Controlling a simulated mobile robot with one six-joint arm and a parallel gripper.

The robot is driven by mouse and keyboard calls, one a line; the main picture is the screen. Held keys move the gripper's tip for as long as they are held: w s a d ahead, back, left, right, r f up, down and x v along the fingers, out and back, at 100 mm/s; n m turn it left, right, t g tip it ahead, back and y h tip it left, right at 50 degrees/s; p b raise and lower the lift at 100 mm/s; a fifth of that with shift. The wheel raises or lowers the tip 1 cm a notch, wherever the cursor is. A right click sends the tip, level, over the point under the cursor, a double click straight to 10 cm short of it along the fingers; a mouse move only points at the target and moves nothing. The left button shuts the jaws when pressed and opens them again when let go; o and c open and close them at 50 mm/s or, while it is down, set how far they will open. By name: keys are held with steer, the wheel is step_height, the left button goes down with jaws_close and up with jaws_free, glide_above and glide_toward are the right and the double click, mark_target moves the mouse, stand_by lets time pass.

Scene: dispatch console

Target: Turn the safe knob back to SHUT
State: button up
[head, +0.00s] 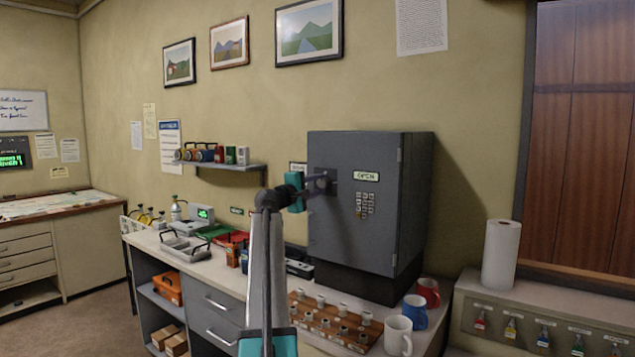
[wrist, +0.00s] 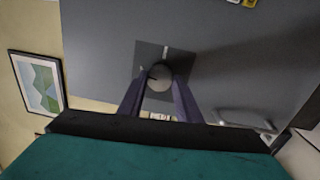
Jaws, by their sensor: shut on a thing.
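The grey safe (head: 345,232) stands on the counter, and its door is closed as far as I can tell. An OPEN label (head: 366,176) and a keypad (head: 365,205) are on its front. The safe knob (wrist: 159,76) is a round grey knob on a darker square plate (wrist: 180,52) in the wrist view. My gripper (head: 327,182) reaches the upper part of the safe front in the head view. In the wrist view my gripper's two fingers (wrist: 160,88) are shut on the knob, one on each side. The knob is mostly hidden in the head view.
Below the safe are a wooden rack (head: 330,325) with several small pieces, a white mug (head: 398,336), a blue mug (head: 413,311) and a red mug (head: 429,292). A paper towel roll (head: 501,255) stands at right. A shelf (head: 222,165) hangs left of the safe.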

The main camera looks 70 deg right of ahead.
steer(key=shift+n+p, duration=0.4)
steer(key=shift+n, duration=0.4)
steer(key=o, duration=1)
steer(key=shift+o, duration=0.2)
steer(key=shift+a, duration=0.15)
steer(key=b+v, duration=0.2)
steer(key=v, duration=1.1)
steer(key=shift+a+b, duration=0.3)
steer(key=shift+b, duration=0.1)
steer(key=shift+w+f, duration=0.1)
steer(key=shift+w, duration=0.1)
